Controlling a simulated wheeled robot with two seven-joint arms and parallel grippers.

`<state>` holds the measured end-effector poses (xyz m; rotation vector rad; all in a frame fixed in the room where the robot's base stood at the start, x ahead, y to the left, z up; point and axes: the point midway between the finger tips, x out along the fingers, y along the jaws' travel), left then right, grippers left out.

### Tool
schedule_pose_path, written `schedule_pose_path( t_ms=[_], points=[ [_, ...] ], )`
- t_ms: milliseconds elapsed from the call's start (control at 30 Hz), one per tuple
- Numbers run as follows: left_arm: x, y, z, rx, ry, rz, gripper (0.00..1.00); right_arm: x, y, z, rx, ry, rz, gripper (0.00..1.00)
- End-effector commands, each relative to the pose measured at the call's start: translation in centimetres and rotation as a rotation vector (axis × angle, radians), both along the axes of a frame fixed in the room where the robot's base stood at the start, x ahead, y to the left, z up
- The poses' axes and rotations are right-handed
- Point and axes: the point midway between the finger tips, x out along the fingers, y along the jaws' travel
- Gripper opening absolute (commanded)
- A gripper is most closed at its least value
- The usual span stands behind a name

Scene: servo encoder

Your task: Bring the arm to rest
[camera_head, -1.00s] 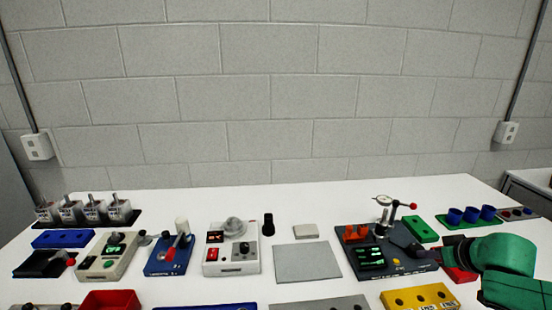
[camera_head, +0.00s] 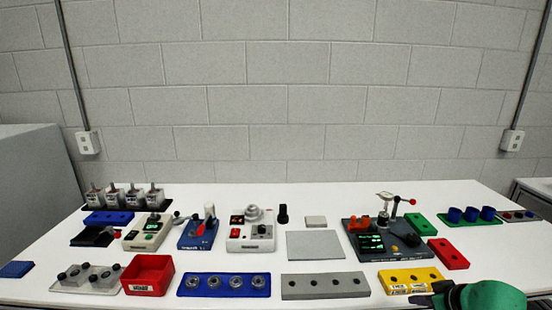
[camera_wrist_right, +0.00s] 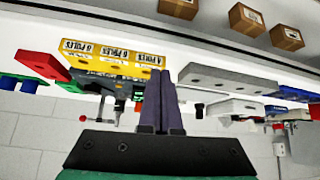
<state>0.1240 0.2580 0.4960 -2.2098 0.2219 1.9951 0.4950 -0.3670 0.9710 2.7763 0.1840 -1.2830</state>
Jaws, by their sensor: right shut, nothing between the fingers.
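My right arm, green, shows at the lower right of the head view, with the dark right gripper (camera_head: 430,299) low at the table's front edge, just in front of the yellow block with holes (camera_head: 410,281). In the right wrist view the two dark fingers of the right gripper (camera_wrist_right: 162,75) stand side by side, closed together with nothing between them. The yellow block (camera_wrist_right: 108,56) and the grey block with holes (camera_wrist_right: 225,80) appear beyond the fingers. My left gripper is not in view.
The white table holds a dark device with a green display (camera_head: 371,243), a red block (camera_head: 449,253), a grey plate (camera_head: 315,245), a blue block with rings (camera_head: 224,285) and a red bin (camera_head: 148,274). Several cardboard boxes (camera_wrist_right: 245,20) show in the wrist view.

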Motion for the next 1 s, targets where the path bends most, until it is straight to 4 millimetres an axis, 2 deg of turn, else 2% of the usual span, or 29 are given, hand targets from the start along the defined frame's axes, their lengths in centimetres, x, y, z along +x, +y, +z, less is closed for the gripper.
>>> schedule_pose_path(
  t_ms=[100, 300, 400, 500, 667, 867, 1000],
  points=[
    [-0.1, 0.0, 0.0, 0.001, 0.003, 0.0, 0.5, -0.9, 3.9, -2.8, 0.004, 0.031, 0.075, 0.0],
    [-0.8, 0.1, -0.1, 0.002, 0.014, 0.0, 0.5, -3.2, 11.1, -6.4, -0.005, 0.062, 0.204, 0.0],
    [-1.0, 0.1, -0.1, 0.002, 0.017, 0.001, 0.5, -5.0, 14.9, -7.6, -0.011, 0.069, 0.251, 0.0],
    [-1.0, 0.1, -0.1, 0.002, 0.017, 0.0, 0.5, -7.1, 17.0, -8.1, -0.025, 0.087, 0.248, 0.0],
    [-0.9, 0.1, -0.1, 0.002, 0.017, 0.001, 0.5, -10.3, 16.9, -8.5, -0.053, 0.155, 0.182, 0.0],
    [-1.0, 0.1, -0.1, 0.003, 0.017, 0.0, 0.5, -15.0, 15.1, -9.5, -0.069, 0.286, 0.078, 0.0],
    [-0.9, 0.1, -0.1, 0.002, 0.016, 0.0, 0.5, -19.0, 13.7, -10.2, -0.066, 0.402, 0.004, 0.0]
  ],
)
